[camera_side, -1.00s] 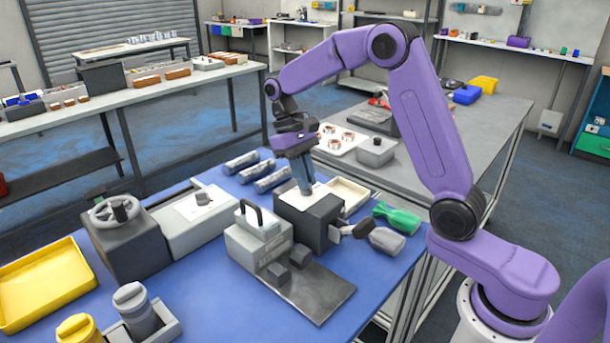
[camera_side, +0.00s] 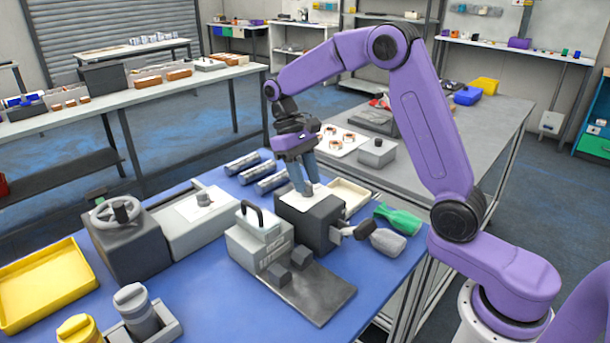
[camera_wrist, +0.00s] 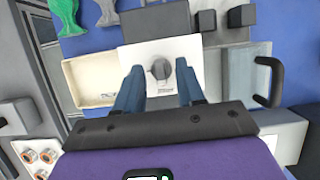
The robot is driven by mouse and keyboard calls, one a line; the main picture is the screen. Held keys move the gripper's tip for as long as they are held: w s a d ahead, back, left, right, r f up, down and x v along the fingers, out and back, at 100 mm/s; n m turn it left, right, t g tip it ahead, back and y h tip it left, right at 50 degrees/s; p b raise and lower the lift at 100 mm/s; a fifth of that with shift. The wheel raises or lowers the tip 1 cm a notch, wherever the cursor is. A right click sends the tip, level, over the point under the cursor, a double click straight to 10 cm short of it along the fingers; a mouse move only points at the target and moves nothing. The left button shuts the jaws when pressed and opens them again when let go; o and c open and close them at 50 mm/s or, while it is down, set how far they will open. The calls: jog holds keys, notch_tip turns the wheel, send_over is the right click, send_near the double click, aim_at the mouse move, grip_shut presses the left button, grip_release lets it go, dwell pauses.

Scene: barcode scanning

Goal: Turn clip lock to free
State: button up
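A small grey knob (camera_wrist: 161,69) stands on a white plate (camera_wrist: 175,52) in the wrist view; I take it to be the clip lock. The plate lies on top of a dark grey box (camera_side: 309,218) in the side view, where the knob (camera_side: 307,188) is partly hidden by a finger. My gripper (camera_wrist: 159,75) is open, its two blue-grey fingers apart with the knob between them. I see gaps on both sides of the knob. In the side view my gripper (camera_side: 304,182) points down at the box top. Small marks on the plate are too small to read.
A cream tray (camera_side: 350,194) sits behind the box. A light grey box with a black handle (camera_side: 250,214) stands close at left. Grey cylinders (camera_side: 257,174) lie behind.

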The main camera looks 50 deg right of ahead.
jog(key=v, duration=1.2)
dwell(0.5)
jog(key=s+a+f+n+t+h, duration=0.1)
jog(key=s+a+f+n, duration=0.2)
jog(key=s, duration=0.4)
jog(key=s+a+n+t, duration=0.1)
jog(key=s+a+n, duration=0.2)
jog(key=s+a, duration=0.25)
jog(key=s+d+f+n+t, duration=0.1)
jog(key=s+d+f+n, duration=0.1)
jog(key=s, duration=0.8)
jog(key=s+d+f+n+t+y, duration=0.1)
jog(key=s+d+f+n, duration=0.2)
jog(key=s+f, duration=0.3)
jog(key=s+n, duration=0.1)
jog(key=s, duration=0.4)
jog(key=shift+s+t, duration=0.2)
jog(key=shift+t, duration=0.1)
